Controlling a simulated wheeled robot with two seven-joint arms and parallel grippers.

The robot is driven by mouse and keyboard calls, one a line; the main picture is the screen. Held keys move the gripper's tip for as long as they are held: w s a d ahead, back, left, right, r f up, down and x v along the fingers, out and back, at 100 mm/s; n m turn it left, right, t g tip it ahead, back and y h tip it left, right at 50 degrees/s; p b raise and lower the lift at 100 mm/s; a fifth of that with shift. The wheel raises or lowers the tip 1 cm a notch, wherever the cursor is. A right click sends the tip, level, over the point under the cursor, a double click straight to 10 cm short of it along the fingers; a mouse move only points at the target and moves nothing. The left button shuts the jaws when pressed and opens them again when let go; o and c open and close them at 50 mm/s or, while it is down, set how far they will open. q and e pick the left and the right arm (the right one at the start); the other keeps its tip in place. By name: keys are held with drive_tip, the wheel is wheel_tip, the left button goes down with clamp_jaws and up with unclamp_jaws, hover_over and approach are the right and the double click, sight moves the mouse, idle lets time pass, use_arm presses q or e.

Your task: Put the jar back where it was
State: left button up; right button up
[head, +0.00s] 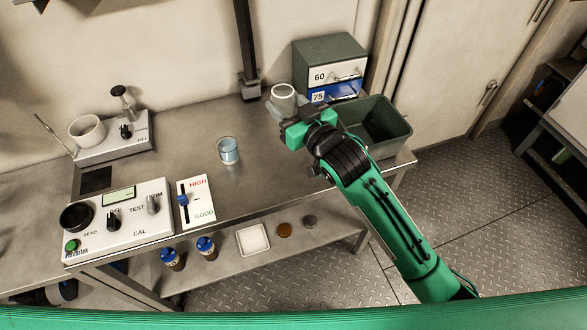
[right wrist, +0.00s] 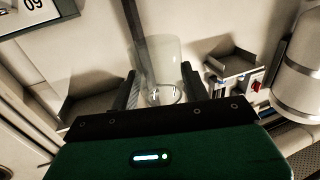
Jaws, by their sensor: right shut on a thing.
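A clear, empty-looking glass jar shows between the fingers of my right gripper (right wrist: 158,92) in the right wrist view (right wrist: 158,62). In the head view the jar (head: 284,94) looks pale, with a whitish rim, in front of the wall and left of the drawer box. My right gripper (head: 277,110) is shut on it; the fingers partly hide its lower part. I cannot tell whether its base touches the bench. A second glass (head: 228,151) with pale blue liquid stands upright on the middle of the bench (head: 262,180). My left gripper is not in view.
A drawer box (head: 329,55) marked 60 and 75 stands at the back right, with an open grey-green bin (head: 385,124) in front. A control panel (head: 120,222), a HIGH/GOOD slider plate (head: 196,200) and a filling station (head: 127,137) occupy the left. The bench around the blue glass is clear.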

wheel_tip(320, 180, down, 19)
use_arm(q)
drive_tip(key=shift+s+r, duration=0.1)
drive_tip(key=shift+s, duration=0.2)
use_arm(e)
drive_tip(key=shift+f, duration=0.1)
drive_tip(key=shift+f, duration=0.2)
drive_tip(key=o, duration=1)
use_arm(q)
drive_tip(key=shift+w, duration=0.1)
use_arm(e)
drive_tip(key=shift+o, duration=0.2)
